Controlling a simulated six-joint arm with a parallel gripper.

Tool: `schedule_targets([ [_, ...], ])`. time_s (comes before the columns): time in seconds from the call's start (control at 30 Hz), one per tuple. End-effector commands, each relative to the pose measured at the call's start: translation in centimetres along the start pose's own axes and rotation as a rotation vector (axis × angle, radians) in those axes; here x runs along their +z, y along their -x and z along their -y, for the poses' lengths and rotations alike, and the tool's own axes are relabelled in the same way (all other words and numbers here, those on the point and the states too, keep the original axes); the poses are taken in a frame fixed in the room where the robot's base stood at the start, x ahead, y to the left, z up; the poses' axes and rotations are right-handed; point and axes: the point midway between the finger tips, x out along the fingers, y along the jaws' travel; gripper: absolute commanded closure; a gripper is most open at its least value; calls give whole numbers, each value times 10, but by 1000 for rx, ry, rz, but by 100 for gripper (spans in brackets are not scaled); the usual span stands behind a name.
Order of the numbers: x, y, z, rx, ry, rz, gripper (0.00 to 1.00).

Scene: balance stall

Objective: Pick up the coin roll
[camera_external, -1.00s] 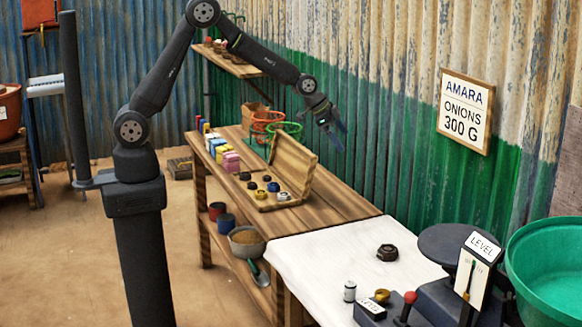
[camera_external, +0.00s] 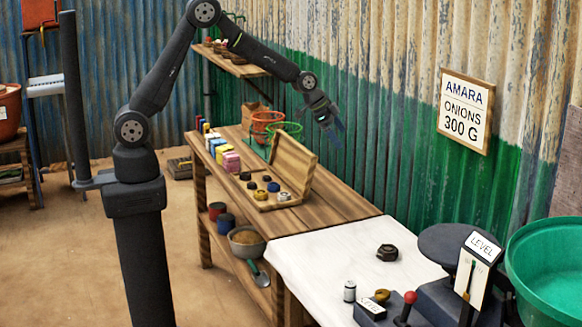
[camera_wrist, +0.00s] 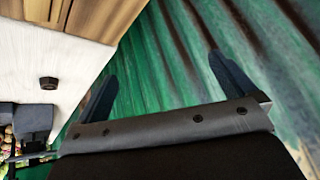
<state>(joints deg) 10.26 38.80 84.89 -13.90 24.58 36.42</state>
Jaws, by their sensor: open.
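A small upright white cylinder with a dark top (camera_external: 349,291), which looks like the coin roll, stands on the white cloth (camera_external: 310,262) near the front. My gripper (camera_external: 337,135) is high above the far side of the bench, near the green corrugated wall, well behind and above the cylinder. It is open and empty. In the wrist view, its two dark fingers stand apart (camera_wrist: 160,85) with only the green wall between them. I cannot make out the cylinder in the wrist view.
A dark hexagonal weight (camera_external: 387,252) sits on the cloth. A scale with a dark round pan (camera_external: 448,244), a red-knobbed lever (camera_external: 409,298) and a green basin (camera_external: 548,270) stand at right. An open wooden weight box (camera_external: 293,168) is on the bench.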

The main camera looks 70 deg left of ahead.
Motion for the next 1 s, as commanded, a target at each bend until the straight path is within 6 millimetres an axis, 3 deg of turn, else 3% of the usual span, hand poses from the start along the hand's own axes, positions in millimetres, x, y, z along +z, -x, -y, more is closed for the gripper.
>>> schedule_targets([
  [0.03,0,0,0,0,0,0,2],
  [0.27,0,0,0,0,0,0,47],
  [0.53,-1,0,-1,1,-1,0,48],
  [0.63,-8,-4,-15,16,-18,1,48],
  [0.77,-32,-13,-68,71,-77,4,48],
  [1.0,-80,-25,-229,218,-245,27,48],
])
